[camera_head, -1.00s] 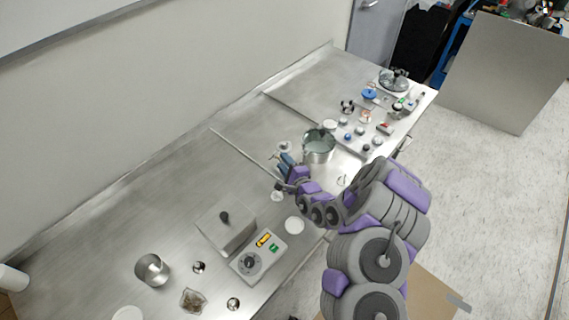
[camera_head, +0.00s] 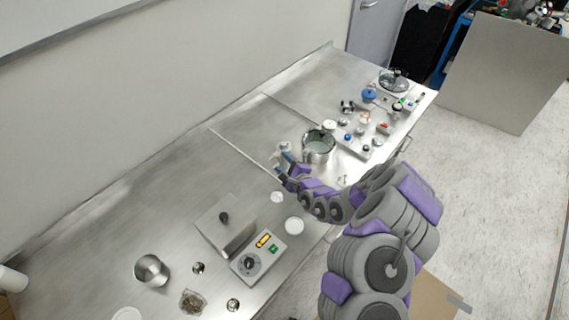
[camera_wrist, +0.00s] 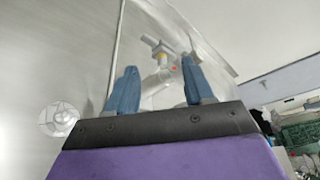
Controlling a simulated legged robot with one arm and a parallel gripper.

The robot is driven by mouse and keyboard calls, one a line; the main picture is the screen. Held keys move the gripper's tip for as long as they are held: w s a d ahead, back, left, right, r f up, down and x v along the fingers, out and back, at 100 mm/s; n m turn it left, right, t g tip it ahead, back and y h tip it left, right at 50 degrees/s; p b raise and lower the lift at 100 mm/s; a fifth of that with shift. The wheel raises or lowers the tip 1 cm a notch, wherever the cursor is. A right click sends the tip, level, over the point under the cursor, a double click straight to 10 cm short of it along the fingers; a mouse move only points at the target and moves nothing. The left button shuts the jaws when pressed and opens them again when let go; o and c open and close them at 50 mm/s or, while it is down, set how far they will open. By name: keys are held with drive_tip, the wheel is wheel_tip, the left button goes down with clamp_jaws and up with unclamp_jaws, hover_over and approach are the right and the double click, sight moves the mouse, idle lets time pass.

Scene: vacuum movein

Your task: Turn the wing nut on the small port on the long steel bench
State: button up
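The long steel bench (camera_head: 150,190) runs diagonally through the head view. My gripper (camera_head: 284,163) is over the middle of the bench, just left of a steel pot (camera_head: 319,148). In the wrist view my gripper (camera_wrist: 158,82) shows two blue fingers spread apart with nothing clamped between them. A pale fitting (camera_wrist: 160,72) with a grey crossbar handle (camera_wrist: 157,44), which looks like the small port and its wing nut, shows beyond and between the fingers, apart from them. In the head view this fitting (camera_head: 284,147) is small and partly hidden by my gripper.
A grey box (camera_head: 224,226) with a black knob and a control unit (camera_head: 258,255) stand nearer. A steel cup (camera_head: 151,270) is at lower left. A clear round piece (camera_head: 277,197) and a white disc (camera_head: 294,226) lie nearby. Several small parts and a glass-lidded vessel (camera_head: 394,80) occupy the far end.

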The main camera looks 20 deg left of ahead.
drive_tip(key=shift+o, duration=0.6)
drive_tip(key=shift+r, duration=0.1)
drive_tip(key=p+v, duration=0.5)
drive_tip(key=v, duration=1.2)
drive_tip(key=shift+d, duration=0.2)
